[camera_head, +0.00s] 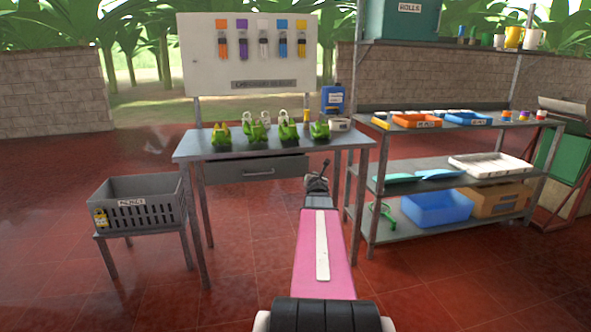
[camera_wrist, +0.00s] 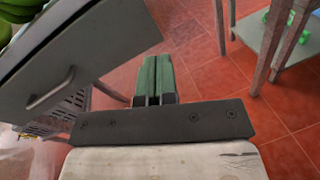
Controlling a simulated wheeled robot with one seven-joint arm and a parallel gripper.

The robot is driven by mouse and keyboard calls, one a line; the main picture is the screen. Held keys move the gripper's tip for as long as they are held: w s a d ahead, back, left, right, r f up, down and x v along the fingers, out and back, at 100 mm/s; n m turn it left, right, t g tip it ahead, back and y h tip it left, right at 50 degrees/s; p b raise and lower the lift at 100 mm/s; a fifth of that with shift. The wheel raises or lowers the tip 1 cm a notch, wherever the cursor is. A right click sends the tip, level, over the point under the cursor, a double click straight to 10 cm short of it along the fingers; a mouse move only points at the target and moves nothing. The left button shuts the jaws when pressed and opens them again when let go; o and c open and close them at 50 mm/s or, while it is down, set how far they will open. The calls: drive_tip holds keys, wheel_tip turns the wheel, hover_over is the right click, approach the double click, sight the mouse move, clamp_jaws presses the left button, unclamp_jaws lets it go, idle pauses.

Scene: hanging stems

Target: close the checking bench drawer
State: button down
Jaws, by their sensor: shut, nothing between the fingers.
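The checking bench (camera_head: 190,150) is a grey metal table. Its grey drawer (camera_head: 240,172) sits under the top, with a small bar handle (camera_head: 258,173) on the front. How far the drawer stands out from the bench is hard to tell from here. In the wrist view the drawer front (camera_wrist: 95,50) fills the upper left, with its handle (camera_wrist: 50,90) near the left edge. My gripper (camera_head: 318,180) is just right of the drawer in the head view. In the wrist view its green fingers (camera_wrist: 153,80) are together and empty, right of the drawer front and apart from the handle.
Green banana bunches (camera_head: 288,130) stand on the bench. A grey crate (camera_head: 140,205) on a stand is at left. A metal shelf (camera_head: 450,150) with trays is close on the right. The red tiled floor is open before the bench.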

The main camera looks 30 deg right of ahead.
drive_tip(key=a+f+n+t+y, duration=0.1)
drive_tip(key=a+n+t+y, duration=0.15)
drive_tip(key=a+n, duration=0.25)
approach(297, 167)
drive_tip(key=shift+y, duration=0.25)
drive_tip(key=x, duration=0.7)
drive_tip(key=shift+w+d+r, duration=0.1)
drive_tip(key=shift+w, duration=0.2)
drive_tip(key=shift+w, duration=0.1)
drive_tip(key=x, duration=0.4)
drive_tip(key=shift+w+d, duration=0.15)
drive_tip(key=shift+w, duration=0.3)
